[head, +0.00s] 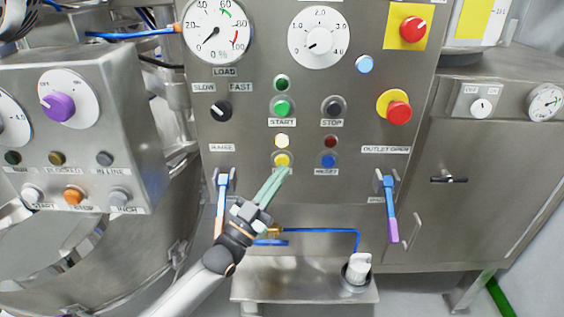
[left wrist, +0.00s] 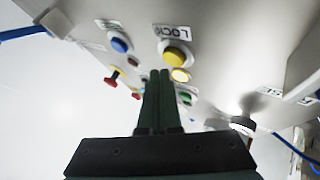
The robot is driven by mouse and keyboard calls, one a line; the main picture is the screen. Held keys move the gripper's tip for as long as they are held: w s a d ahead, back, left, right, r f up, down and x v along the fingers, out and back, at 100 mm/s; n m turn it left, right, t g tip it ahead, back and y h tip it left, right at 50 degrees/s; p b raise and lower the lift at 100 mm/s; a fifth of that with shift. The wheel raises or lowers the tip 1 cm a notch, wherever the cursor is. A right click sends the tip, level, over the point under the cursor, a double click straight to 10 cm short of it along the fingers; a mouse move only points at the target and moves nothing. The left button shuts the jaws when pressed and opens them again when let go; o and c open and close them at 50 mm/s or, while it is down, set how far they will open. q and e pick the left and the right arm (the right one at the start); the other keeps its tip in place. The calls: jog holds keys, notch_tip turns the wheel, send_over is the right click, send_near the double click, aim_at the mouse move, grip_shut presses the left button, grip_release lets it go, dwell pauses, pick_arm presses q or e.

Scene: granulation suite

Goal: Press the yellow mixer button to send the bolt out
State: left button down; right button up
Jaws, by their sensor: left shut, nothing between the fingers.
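The yellow button (head: 281,159) is on the steel control panel (head: 330,185), below a pale round lamp (head: 282,140). My left gripper (head: 282,172) is shut and empty, its greenish fingers reaching up from below to just under the button. They cover most of the button's label in the head view. In the left wrist view the yellow button (left wrist: 177,57) is just beyond and right of the closed fingertips (left wrist: 160,73), beside a label. I cannot tell whether the fingertips touch it. No bolt is visible. My right gripper is not in view.
A blue button (head: 329,160) is right of the yellow one, and a green START button (head: 282,108) is above. Handles flank the panel, one blue (head: 221,200) at left and one blue-purple (head: 391,210) at right. A white knob (head: 358,268) stands on the ledge below.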

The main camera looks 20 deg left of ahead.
pick_arm(q)
jog(key=shift+w, duration=0.1)
jog(key=shift+w+a, duration=0.1)
jog(key=shift+w, duration=0.15)
